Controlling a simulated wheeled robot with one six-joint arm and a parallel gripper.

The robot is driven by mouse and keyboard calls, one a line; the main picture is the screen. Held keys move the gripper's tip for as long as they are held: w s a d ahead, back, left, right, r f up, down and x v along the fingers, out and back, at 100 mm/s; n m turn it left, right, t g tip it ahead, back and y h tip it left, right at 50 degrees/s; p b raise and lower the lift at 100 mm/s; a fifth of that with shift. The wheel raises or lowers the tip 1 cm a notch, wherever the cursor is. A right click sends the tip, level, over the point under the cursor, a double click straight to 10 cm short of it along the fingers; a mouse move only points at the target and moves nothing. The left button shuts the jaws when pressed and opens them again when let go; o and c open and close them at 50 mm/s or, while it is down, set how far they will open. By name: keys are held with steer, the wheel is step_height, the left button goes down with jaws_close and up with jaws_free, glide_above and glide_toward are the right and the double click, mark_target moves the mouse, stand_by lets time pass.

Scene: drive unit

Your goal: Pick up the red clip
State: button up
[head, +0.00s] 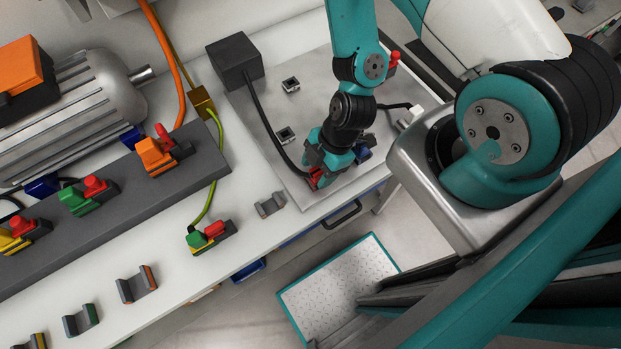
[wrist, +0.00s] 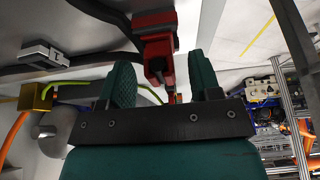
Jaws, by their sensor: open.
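The red clip (head: 319,180) is at the front edge of the grey plate, at the end of a black cable, partly hidden by my gripper (head: 328,168). In the wrist view the red clip (wrist: 157,50) hangs between the two teal fingers of my gripper (wrist: 162,82). The fingers stand apart, with a gap visible on each side of the clip. I cannot tell whether either finger touches it.
A black box (head: 235,62) stands at the back of the grey plate (head: 283,107), with small metal holders nearby. A dark rail (head: 110,195) with coloured connectors lies to the left. Empty clip holders (head: 270,205) stand along the bench's front edge.

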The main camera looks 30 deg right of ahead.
steer(key=shift+a+f, duration=0.1)
steer(key=shift+f, duration=0.3)
steer(key=shift+r, duration=0.1)
jaws_close()
steer(key=shift+r, duration=0.1)
